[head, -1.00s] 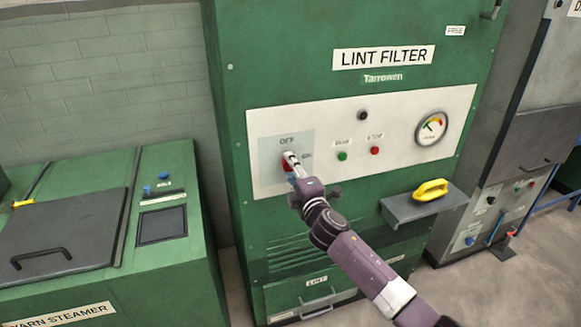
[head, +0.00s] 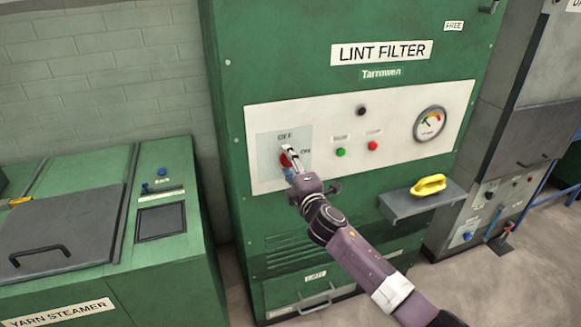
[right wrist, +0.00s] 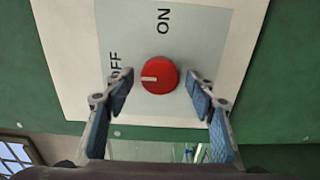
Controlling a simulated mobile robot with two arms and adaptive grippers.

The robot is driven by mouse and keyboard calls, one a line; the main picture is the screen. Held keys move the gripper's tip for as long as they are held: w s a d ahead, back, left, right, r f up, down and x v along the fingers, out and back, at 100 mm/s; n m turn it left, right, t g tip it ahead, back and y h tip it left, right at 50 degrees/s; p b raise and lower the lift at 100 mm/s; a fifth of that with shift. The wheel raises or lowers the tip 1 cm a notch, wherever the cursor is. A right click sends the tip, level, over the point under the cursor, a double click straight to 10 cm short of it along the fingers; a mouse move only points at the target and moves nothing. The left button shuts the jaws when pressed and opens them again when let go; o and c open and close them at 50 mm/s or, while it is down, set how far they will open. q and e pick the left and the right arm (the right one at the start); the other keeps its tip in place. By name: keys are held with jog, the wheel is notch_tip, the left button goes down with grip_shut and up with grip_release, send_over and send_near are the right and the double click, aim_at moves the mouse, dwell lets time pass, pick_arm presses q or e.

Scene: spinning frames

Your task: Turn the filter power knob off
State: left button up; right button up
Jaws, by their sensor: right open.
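The filter power knob (right wrist: 160,75) is round and red, on a pale grey plate. In the head view the knob (head: 286,159) is partly hidden by my right gripper (head: 292,155). My right gripper is open, with one blue-padded finger on each side of the knob and gaps visible between pads and knob. The left finger partly covers the OFF label. My left gripper is not in view.
The lint filter cabinet's (head: 235,75) white panel also bears a green button (head: 341,152), a red button (head: 372,146), a black knob (head: 361,111) and a gauge (head: 429,124). A shelf (head: 400,208) with a yellow object (head: 428,185) juts out to the right. A yarn steamer (head: 170,255) stands left.

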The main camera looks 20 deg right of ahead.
jog(key=s, duration=1.2)
jog(key=shift+d, duration=0.2)
jog(key=s+d+f+m+g, duration=0.2)
jog(key=f, duration=0.9)
jog(key=s+d+f+m+g+h, duration=0.1)
jog(key=s+f+m+g, duration=0.15)
jog(key=f, duration=0.75)
jog(key=s+d+f+m+g, duration=0.1)
jog(key=s+d+f+g, duration=0.15)
jog(key=f, duration=0.85)
jog(key=s+f+m+g, duration=0.4)
jog(key=s+f+m, duration=0.1)
jog(key=s+f, duration=1.3)
jog(key=s+a+f+m+g, duration=0.1)
jog(key=s+f, duration=0.4)
jog(key=s, duration=0.5)
jog(key=s+a+f+m+g, duration=0.2)
jog(key=s+f, duration=0.3)
jog(key=s, duration=0.6)
jog(key=s+a+f+m+g, duration=0.1)
jog(key=s+f+m+g, duration=0.1)
jog(key=s, duration=0.9)
notch_tip(320, 180, down, 3)
jog(key=shift+s+a+r+m+g, duration=0.1)
jog(key=shift+s+a+m+g, duration=0.2)
jog(key=shift+g, duration=0.2)
